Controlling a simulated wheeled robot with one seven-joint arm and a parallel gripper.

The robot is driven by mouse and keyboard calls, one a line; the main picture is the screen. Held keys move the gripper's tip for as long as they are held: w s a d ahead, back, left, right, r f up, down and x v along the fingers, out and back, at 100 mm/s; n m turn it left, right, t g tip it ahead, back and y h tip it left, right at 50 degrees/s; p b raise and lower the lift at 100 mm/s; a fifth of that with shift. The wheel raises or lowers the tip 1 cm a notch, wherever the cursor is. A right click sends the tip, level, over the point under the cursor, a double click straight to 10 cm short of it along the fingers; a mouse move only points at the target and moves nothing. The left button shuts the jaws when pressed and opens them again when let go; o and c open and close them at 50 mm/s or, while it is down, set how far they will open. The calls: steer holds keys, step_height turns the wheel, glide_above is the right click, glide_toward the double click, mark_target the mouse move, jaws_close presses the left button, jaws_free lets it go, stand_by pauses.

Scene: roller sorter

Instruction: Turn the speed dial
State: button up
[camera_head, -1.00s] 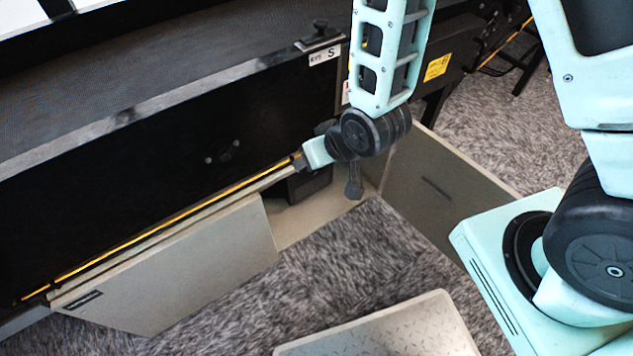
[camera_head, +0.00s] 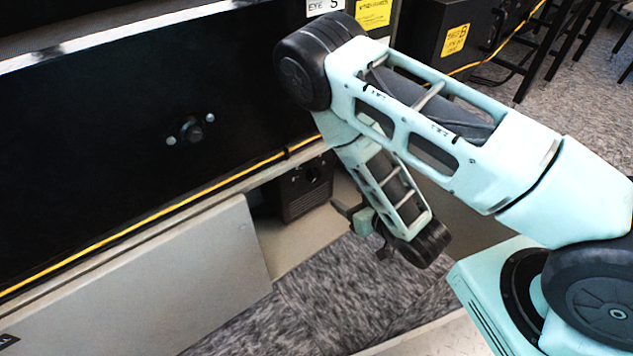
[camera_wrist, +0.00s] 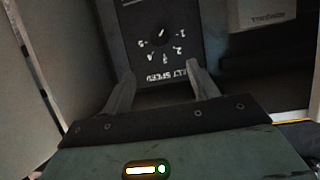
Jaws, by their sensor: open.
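The speed dial (camera_wrist: 160,39) is a small dark round knob with a white pointer mark, on a dark panel (camera_wrist: 128,30) with white numbers and lettering that ends in "SPEED". The wrist view shows the panel upside down. In the camera_head view a black box (camera_head: 301,192) sits low in the open cabinet bay; I cannot make out its dial markings there. My gripper (camera_wrist: 161,73) is open and empty, its fingers spread towards the panel, with the dial beyond the tips. In the camera_head view my gripper (camera_head: 362,228) is in front of the box, apart from it.
A beige cabinet door (camera_head: 170,275) hangs open at the left of the bay. A yellow cable (camera_head: 150,215) runs along the black conveyor side (camera_head: 90,150) above. A black knob (camera_head: 194,131) juts from that side. Patterned carpet (camera_head: 330,285) lies in front.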

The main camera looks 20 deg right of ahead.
mark_target(316, 176)
steer(key=b+x, duration=0.8)
steer(key=x, duration=0.8)
steer(key=shift+a+f, duration=0.1)
steer(key=c, duration=1)
